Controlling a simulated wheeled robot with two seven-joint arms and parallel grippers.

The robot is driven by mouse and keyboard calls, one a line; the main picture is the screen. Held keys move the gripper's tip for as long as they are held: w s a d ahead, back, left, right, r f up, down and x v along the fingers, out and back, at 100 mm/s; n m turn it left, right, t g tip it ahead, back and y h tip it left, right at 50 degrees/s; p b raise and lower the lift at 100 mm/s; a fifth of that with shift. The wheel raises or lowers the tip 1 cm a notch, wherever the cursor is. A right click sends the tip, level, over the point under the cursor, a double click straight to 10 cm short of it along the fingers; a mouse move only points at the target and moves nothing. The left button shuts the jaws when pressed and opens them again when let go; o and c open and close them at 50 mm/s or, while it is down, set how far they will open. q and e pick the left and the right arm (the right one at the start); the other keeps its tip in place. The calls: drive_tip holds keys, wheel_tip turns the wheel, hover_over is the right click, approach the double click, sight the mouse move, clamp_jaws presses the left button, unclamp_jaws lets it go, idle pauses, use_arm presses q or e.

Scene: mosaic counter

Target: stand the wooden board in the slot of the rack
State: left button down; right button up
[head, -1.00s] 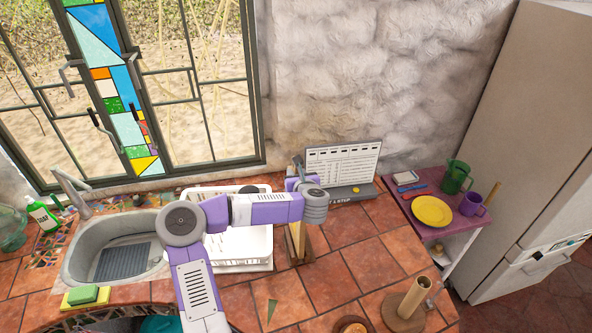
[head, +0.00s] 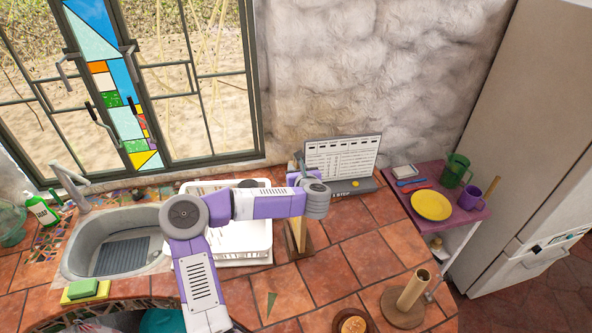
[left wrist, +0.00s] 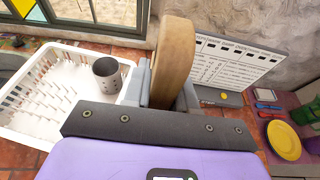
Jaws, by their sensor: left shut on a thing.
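The wooden board (left wrist: 175,52) stands upright between the fingers of my left gripper (left wrist: 168,98), which is shut on it. In the head view a pale strip of the board (head: 302,232) shows below my wrist. The brown wooden rack (head: 306,248) is on the tiled counter directly under it. My wrist hides much of the board and rack, and I cannot tell whether the board's lower edge is in the slot. My right gripper is in neither view.
A white dish rack (head: 250,250) with a grey cup (left wrist: 107,75) stands close on the left. A calendar-like panel (head: 342,158) stands behind to the right. A wooden roll holder (head: 412,290) is at front right. Bare tiles lie between.

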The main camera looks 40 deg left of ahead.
use_arm(q)
drive_tip(key=shift+f+b, duration=1.5)
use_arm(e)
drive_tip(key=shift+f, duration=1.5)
use_arm(q)
drive_tip(key=shift+s+d+f+b, duration=0.2)
drive_tip(key=shift+f+b, duration=0.05)
drive_tip(key=shift+b, duration=0.1)
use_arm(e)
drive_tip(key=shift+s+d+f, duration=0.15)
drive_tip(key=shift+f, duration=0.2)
